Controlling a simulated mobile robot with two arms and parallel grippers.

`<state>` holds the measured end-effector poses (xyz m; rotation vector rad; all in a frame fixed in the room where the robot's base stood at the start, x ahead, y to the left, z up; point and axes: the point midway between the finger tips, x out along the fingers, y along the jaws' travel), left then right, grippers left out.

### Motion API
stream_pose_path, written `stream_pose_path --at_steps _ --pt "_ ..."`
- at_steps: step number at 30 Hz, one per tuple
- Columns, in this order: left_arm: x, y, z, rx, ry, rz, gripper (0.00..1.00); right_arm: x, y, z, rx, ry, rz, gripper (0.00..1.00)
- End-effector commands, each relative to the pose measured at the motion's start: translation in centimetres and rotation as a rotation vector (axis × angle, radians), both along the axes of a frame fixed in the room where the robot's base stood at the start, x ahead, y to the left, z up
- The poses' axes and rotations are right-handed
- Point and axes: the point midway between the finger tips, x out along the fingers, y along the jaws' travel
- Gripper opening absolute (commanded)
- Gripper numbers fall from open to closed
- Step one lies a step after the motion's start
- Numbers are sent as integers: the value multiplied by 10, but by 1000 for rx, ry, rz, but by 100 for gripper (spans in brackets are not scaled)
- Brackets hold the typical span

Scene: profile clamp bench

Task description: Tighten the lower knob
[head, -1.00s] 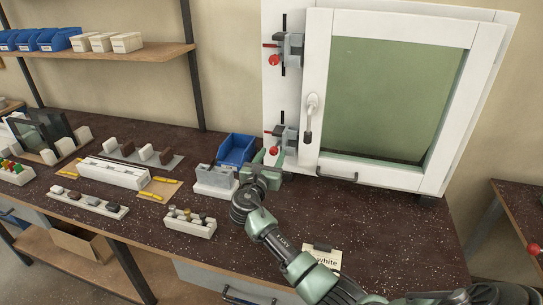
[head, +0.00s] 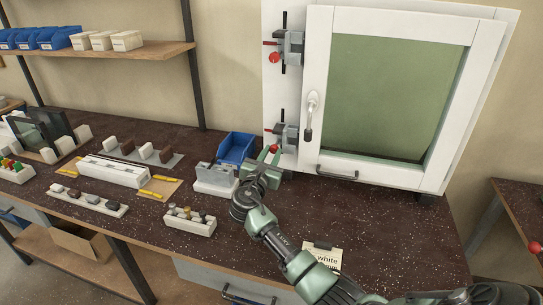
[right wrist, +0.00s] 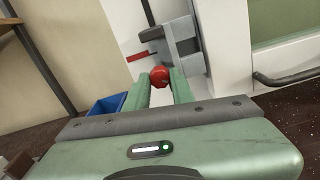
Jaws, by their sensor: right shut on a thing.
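The lower clamp (head: 288,136) is a grey block on the white frame's left side, with a red lever and a red ball-like knob (head: 274,148) below. In the right wrist view the lower knob (right wrist: 160,76) sits between the fingertips of my right gripper (right wrist: 160,84), one green finger on each side. My right gripper (head: 270,155) is shut on this knob in the head view, and the fingers partly hide it. The upper clamp (head: 289,48) has its own red knob (head: 274,58), well above the gripper. My left gripper is not in view.
A blue bin (head: 236,148) and a grey-white block fixture (head: 215,180) stand close left of my right gripper. The white framed window (head: 318,100) with handle rises behind. A small rack (head: 190,222) and a label card (head: 322,257) lie nearer. Dark bench right of the arm is clear.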

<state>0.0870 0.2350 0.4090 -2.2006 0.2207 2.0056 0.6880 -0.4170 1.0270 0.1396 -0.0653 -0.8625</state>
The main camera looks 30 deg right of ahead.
Motion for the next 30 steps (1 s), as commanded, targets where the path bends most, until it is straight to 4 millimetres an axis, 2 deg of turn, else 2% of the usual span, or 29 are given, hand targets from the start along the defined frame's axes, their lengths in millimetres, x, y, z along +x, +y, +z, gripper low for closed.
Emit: stream_pose_path --at_steps 21,30 --pt "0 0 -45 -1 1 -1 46 1 1 -4 429 -500 0 0" --pt "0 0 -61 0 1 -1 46 1 1 -3 566 -662 0 0"
